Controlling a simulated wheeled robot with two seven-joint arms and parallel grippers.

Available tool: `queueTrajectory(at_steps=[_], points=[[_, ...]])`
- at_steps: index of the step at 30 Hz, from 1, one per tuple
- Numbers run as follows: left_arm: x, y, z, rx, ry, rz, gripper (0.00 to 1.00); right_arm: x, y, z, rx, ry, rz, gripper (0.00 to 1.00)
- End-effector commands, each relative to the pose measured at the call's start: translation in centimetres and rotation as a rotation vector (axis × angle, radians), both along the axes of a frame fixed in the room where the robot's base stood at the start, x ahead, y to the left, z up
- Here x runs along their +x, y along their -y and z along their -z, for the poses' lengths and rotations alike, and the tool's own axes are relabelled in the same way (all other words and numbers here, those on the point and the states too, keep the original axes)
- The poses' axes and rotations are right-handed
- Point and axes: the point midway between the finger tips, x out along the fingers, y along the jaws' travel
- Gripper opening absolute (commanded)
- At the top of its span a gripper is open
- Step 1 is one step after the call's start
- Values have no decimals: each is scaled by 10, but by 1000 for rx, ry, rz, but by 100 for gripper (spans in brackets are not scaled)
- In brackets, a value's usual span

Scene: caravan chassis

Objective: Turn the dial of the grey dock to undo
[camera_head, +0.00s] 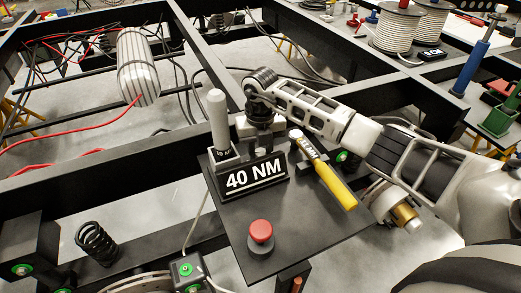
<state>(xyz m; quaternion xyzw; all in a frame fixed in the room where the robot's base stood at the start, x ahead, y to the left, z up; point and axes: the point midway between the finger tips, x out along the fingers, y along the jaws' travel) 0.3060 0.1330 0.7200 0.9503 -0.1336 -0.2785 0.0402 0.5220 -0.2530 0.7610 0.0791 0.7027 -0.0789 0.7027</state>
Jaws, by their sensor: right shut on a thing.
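My right gripper (260,148) reaches in from the right and points down behind the black "40 NM" sign (255,177). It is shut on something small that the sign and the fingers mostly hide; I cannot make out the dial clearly. A pale grey block, which may be part of the grey dock (241,126), shows just left of the gripper. An upright light grey cylinder (218,118) stands in a small base to the left of the sign. My left gripper is not in view.
A dark panel (300,228) carries a red mushroom button (261,233) and a yellow-handled tool (336,186) right of the sign. Black frame beams surround it. A striped roll (138,67), loose red cables and a coil spring (97,243) lie to the left.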

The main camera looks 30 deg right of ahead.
Motion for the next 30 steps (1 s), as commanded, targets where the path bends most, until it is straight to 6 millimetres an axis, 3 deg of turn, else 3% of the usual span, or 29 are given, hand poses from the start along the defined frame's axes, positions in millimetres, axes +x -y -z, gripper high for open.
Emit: queueTrajectory(at_steps=[8,30], points=[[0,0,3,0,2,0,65,0,1,0,-1,1,-105,7],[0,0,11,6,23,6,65,1,-1,-1,-2,3,-672,7]])
